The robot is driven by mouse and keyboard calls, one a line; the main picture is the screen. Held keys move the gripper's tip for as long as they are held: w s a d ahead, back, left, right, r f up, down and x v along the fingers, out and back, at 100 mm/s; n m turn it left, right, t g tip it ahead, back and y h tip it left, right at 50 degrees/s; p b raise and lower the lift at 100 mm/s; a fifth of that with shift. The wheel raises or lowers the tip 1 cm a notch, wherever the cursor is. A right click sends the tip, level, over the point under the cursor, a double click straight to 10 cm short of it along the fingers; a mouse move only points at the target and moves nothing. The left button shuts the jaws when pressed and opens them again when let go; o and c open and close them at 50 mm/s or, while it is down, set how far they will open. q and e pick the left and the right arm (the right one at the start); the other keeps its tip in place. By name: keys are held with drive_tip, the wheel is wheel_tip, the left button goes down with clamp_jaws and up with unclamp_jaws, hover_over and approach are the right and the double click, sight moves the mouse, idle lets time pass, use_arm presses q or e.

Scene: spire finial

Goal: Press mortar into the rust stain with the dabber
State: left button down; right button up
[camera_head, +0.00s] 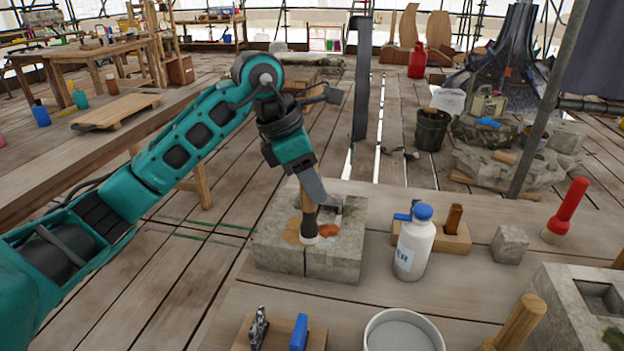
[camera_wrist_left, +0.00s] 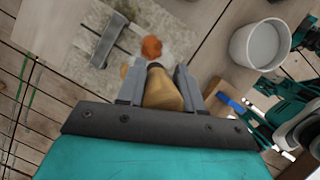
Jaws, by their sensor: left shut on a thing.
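My left gripper (camera_head: 318,200) is shut on the wooden handle of the dabber (camera_head: 308,228), which points down with a dark collar and a pale tip. The dabber's handle also shows between the fingers in the left wrist view (camera_wrist_left: 162,92). The tip is at the top of a grey stone block (camera_head: 280,255), beside an orange rust stain (camera_head: 328,230); whether it touches the stone I cannot tell. The stain also shows in the left wrist view (camera_wrist_left: 151,46). A tan patch lies left of the tip.
A white bottle with a blue cap (camera_head: 414,247) stands right of the block, before a wooden holder (camera_head: 455,238). A pale bucket (camera_head: 402,332) and a board with a blue-handled tool (camera_head: 299,332) are in front. A red-handled tool (camera_head: 568,208) stands at right.

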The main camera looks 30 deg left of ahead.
use_arm(q)
drive_tip(key=shift+w+d+f+p, duration=0.1)
drive_tip(key=shift+w+d+p, duration=0.1)
drive_tip(key=shift+d, duration=0.55)
drive_tip(key=shift+w+d+p, duration=0.1)
drive_tip(key=shift+w+d, duration=0.05)
drive_tip(key=shift+d, duration=0.6)
drive_tip(key=shift+w, duration=0.1)
idle(0.3)
drive_tip(key=shift+w+a, duration=0.1)
drive_tip(key=shift+w, duration=0.25)
drive_tip(key=shift+w+a, duration=0.1)
drive_tip(key=shift+w, duration=0.2)
drive_tip(key=shift+s+a+r, duration=0.15)
drive_tip(key=shift+a, duration=0.6)
drive_tip(key=shift+s+a+r, duration=0.1)
drive_tip(key=shift+s+a, duration=0.05)
drive_tip(key=shift+a, duration=0.6)
drive_tip(key=shift+w+a+f, duration=0.1)
drive_tip(key=shift+w+a, duration=0.1)
drive_tip(key=shift+w, duration=0.5)
drive_tip(key=shift+w+d+f+p, duration=0.1)
drive_tip(key=shift+w+d+p, duration=0.1)
drive_tip(key=shift+d, duration=0.6)
drive_tip(key=shift+w+d+f+p, duration=0.1)
drive_tip(key=shift+d+p, duration=0.1)
drive_tip(key=shift+d, duration=0.55)
